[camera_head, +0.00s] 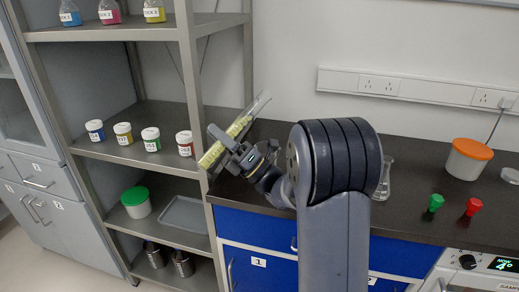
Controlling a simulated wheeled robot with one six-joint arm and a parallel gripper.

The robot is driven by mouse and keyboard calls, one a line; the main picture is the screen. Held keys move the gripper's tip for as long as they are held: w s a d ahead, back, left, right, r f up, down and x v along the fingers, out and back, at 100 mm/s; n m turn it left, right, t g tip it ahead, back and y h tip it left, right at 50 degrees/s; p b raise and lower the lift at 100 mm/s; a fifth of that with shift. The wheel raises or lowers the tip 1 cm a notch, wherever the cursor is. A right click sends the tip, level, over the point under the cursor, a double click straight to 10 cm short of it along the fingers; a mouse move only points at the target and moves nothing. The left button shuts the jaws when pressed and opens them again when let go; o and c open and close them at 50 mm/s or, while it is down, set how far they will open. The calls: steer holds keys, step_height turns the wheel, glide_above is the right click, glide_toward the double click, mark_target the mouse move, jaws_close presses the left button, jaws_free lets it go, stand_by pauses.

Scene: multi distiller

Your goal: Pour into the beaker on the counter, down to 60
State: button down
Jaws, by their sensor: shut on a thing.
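My gripper (224,142) is shut on a clear tube-shaped vessel (240,123) with yellow-green contents or markings; I cannot tell which. The vessel is tilted, its clear end up to the right and its other end down to the left, by the shelf post. Its scale is too small to read. A clear glass beaker (386,181) stands on the dark counter (420,165), to the right of my arm, which hides part of it. The gripper and vessel are well to the left of the beaker.
A grey shelf unit (130,151) with several small jars stands at left, close to the gripper. An orange-lidded tub (467,158), a green stopper (435,202) and a red stopper (473,207) stand on the counter at right. My arm hides the counter's middle.

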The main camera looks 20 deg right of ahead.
steer(key=shift+s+a+r+m+t, duration=0.1)
steer(key=shift+a+r+m+t, duration=0.15)
steer(key=shift+m+t, duration=0.25)
steer(key=shift+d+h, duration=0.25)
steer(key=shift+h, duration=0.15)
steer(key=shift+a+m, duration=0.2)
steer(key=shift+m, duration=0.1)
